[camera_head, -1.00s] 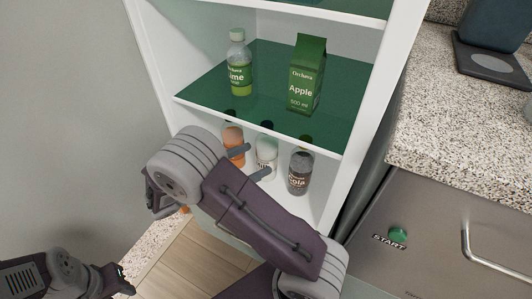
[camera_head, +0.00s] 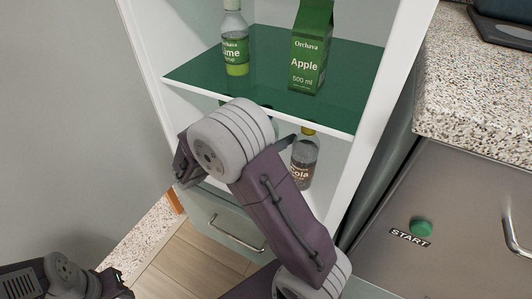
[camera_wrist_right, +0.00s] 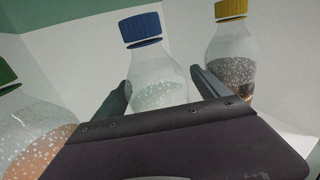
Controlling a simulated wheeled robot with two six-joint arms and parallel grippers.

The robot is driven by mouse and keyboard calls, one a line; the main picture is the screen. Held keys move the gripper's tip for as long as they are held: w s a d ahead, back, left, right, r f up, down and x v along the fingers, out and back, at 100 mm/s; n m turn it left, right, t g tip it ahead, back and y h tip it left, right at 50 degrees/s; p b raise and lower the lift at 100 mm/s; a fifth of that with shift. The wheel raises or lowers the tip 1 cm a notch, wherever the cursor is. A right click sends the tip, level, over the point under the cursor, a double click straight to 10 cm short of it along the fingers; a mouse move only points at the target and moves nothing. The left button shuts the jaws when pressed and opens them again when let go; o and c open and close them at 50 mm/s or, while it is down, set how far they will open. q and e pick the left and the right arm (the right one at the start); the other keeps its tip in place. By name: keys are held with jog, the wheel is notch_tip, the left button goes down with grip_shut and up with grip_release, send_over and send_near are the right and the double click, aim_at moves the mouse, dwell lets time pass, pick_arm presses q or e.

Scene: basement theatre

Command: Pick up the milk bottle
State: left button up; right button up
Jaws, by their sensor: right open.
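The milk bottle (camera_wrist_right: 158,85), clear with pale contents and a blue cap, stands upright in the right wrist view between the two fingers of my right gripper (camera_wrist_right: 160,88). The fingers are open, one on each side of it; I cannot tell whether either touches it. In the head view my right arm hides nearly all of the bottle, on the level below the green shelf, and one finger of the gripper shows beside the cola bottle (camera_head: 304,163). My left gripper (camera_head: 115,287) is at the lower left, its jaws unclear.
The cola bottle has a yellow cap and stands close on the right in the wrist view (camera_wrist_right: 232,60). An orange-filled bottle (camera_wrist_right: 30,125) with a green cap is on the left. The green shelf (camera_head: 270,75) above holds a lime bottle (camera_head: 235,45) and an apple carton (camera_head: 311,48).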

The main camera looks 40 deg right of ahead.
jog(key=shift+r, duration=0.1)
grip_shut()
